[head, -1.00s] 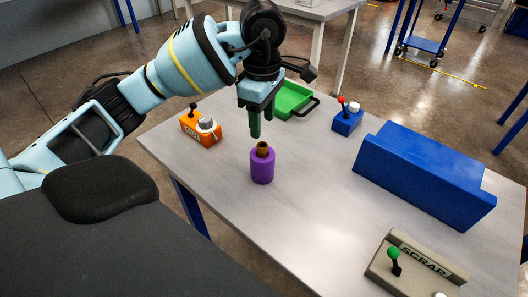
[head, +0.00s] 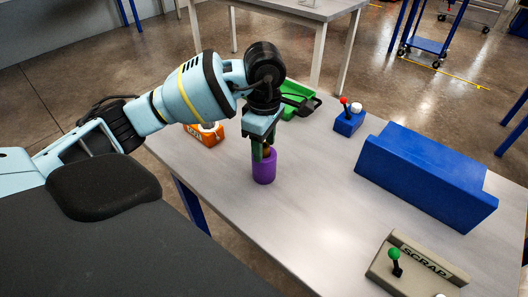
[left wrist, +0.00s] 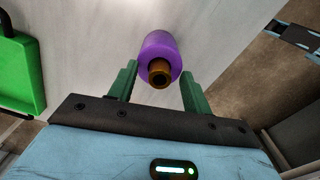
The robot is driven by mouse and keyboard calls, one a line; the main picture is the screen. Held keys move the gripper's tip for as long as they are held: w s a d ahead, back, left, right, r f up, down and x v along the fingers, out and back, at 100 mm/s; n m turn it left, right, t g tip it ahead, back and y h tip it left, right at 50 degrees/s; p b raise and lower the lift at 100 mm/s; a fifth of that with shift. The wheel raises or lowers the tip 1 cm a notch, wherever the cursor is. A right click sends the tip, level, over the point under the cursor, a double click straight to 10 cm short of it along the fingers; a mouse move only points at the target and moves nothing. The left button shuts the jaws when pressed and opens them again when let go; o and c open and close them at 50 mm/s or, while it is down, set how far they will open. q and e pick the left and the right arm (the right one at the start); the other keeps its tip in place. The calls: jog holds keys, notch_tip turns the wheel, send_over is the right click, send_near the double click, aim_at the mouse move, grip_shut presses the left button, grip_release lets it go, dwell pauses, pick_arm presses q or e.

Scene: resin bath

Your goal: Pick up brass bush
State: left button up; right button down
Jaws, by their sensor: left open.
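The brass bush (left wrist: 160,73) is a brown-gold ring with a dark hole, standing out of the top of a purple cylinder (head: 264,170) on the grey table. In the head view the bush (head: 267,152) is partly hidden by my left gripper (head: 263,152). In the left wrist view the green fingers (left wrist: 158,88) are apart, one on each side of the bush, with the purple cylinder (left wrist: 157,46) just beyond. A gap shows between each finger and the bush. My right gripper does not show.
A small blue box with a red-knobbed lever (head: 348,121), a large blue block (head: 425,175) and a scrap box (head: 425,262) stand to the right. The table's front middle is clear.

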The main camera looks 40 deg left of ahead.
pick_arm(q)
grip_shut()
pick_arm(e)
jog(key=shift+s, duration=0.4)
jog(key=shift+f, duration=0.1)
